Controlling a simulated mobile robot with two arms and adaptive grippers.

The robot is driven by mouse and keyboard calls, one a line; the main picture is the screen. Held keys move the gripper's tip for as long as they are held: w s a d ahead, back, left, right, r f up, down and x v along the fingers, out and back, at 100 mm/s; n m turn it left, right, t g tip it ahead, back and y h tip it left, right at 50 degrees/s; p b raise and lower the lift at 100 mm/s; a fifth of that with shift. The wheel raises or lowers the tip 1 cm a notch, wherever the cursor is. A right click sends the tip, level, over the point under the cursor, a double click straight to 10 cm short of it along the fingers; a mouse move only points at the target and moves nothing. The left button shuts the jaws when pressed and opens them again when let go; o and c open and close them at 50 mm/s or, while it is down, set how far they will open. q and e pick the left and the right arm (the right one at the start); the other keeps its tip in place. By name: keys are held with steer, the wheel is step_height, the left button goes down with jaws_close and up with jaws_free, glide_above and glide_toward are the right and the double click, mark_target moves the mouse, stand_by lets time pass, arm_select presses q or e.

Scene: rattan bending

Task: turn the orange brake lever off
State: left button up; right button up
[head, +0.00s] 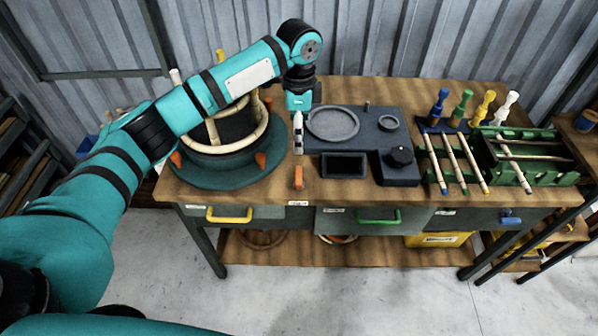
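A small upright orange lever (298,178) stands at the front edge of the wooden workbench, with a white label below it. It looks like the brake lever, though its markings are too small to read. My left gripper (298,143) points down just behind the lever and appears apart from it. Its fingers show as one narrow pale strip, so I cannot tell whether they are open or shut. To the left is a round dark green turntable (215,178) carrying a former with pale rattan rings (240,150) and orange clamps (262,160). My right gripper is out of view.
A dark control unit (400,175) with a round plate and a black knob sits right of the lever. Farther right are a green rack (570,178) with sticks and several colored-handled tools. Drawers with yellow (229,215), green and blue handles line the bench front.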

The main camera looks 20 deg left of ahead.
mark_target(299, 175)
arm_select(q)
step_height(299, 175, down, 16)
steer(key=shift+f+p, duration=0.1)
steer(key=shift+p, duration=0.9)
steer(key=c, duration=1.2)
